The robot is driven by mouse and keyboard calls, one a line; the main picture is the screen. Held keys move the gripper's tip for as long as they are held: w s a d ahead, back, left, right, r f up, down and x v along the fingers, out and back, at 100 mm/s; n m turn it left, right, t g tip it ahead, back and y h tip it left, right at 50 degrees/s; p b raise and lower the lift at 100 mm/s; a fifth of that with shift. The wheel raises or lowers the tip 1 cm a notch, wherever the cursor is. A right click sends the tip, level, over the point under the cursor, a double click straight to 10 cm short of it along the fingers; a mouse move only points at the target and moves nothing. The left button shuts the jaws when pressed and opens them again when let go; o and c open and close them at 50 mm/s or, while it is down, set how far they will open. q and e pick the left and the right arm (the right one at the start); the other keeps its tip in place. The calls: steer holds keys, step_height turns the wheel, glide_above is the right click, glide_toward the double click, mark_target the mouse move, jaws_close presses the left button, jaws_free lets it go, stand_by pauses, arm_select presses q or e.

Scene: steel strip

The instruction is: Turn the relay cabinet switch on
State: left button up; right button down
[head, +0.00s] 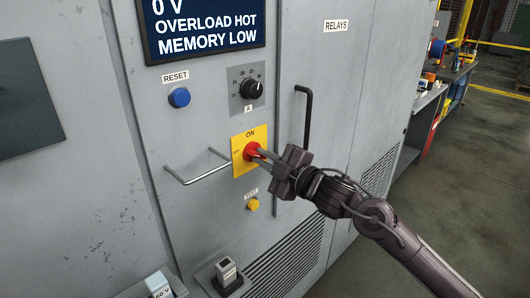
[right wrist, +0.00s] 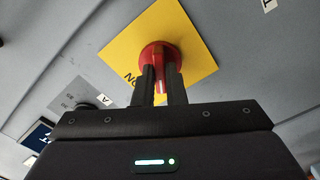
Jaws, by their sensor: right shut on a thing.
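The switch is a red rotary knob (head: 252,152) on a square yellow plate (head: 238,165), with ON printed at its top and a small label at its left. It is on the grey cabinet front (head: 210,120). My right gripper (head: 260,155) reaches in from the lower right and is shut on the red knob. In the right wrist view the two dark fingers (right wrist: 159,88) stand either side of the red handle (right wrist: 160,56), which slants away from the ON lettering; the fingers hide part of it. My left gripper is not in view.
A wire handle (head: 195,178) sticks out left of the switch, and a black door handle (head: 307,118) stands to its right. A blue RESET button (head: 179,97), a black dial (head: 251,90) and a yellow button (head: 252,204) surround it. Open floor (head: 465,160) lies at right.

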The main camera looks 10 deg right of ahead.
steer(key=m+p, duration=0.4)
steer(key=m, duration=0.1)
steer(key=shift+r+m, duration=0.15)
steer(key=shift+m, duration=0.15)
steer(key=m+p, duration=0.2)
steer(key=shift+m, duration=0.3)
steer(key=shift+m+p, duration=1.45)
steer(key=shift+m, duration=0.15)
steer(key=shift+f, duration=0.2)
steer(key=c, duration=1.5)
jaws_free()
steer(key=shift+s, duration=0.1)
